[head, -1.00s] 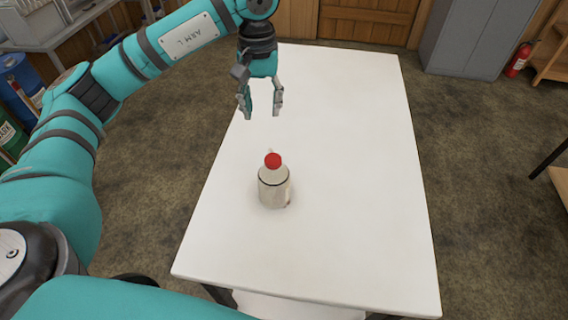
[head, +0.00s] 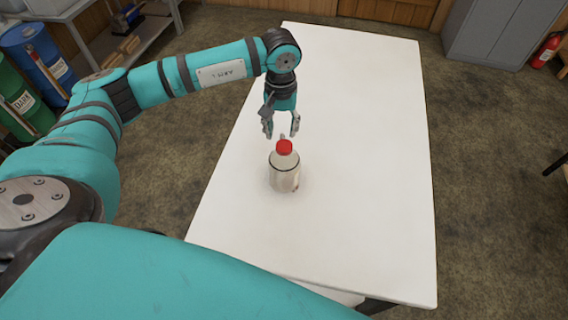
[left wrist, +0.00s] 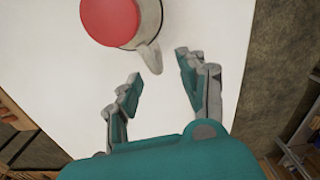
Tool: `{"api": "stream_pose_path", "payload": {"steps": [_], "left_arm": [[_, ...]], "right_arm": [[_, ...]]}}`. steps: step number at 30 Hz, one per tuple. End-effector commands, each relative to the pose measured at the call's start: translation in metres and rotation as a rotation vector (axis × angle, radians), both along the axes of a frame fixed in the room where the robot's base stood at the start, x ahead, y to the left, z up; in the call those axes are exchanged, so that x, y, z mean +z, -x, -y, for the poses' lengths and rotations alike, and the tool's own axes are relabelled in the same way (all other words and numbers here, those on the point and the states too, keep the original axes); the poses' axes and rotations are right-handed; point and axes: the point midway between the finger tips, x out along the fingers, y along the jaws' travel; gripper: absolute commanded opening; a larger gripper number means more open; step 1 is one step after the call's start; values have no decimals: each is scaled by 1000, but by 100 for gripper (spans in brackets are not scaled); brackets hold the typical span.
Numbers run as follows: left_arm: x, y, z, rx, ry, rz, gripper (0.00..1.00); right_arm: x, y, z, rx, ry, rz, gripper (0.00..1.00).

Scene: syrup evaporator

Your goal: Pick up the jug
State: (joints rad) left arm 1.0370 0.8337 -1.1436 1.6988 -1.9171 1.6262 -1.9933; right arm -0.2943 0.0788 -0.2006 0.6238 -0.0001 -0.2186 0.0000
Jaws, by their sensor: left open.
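The jug (head: 284,174) is pale and translucent with a red cap and a dark ring round its shoulder. It stands upright on the white table (head: 345,215). My left gripper (head: 281,136) is open and empty, just behind and above the jug in the head view, pointing down. In the left wrist view, the jug's red cap (left wrist: 110,20) and its handle (left wrist: 151,57) show at the top, ahead of the open fingers (left wrist: 158,88). The handle's tip lies near the gap between the fingers, with nothing gripped. My right gripper is not in view.
The table is otherwise bare, with free room around the jug. Blue (head: 36,55) and green drums stand at the left beside a shelf. A grey cabinet (head: 500,30) and a red fire extinguisher (head: 546,50) stand at the back right.

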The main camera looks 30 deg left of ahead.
Motion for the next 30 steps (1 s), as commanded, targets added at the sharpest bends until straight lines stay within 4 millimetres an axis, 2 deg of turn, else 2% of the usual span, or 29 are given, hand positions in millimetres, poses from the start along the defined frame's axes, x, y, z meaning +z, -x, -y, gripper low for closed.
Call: {"api": "stream_pose_path", "payload": {"steps": [4,9,17,27,30], "left_arm": [[-20,1,4,0,0,-9,41],[-42,0,3,0,0,-4,41],[-46,0,3,0,0,-2,41],[-46,0,3,0,0,-2,0],[-46,0,3,0,0,-2,0]], "right_arm": [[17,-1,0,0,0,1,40],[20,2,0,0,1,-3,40],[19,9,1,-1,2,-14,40],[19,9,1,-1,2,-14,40],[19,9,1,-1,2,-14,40]]}}
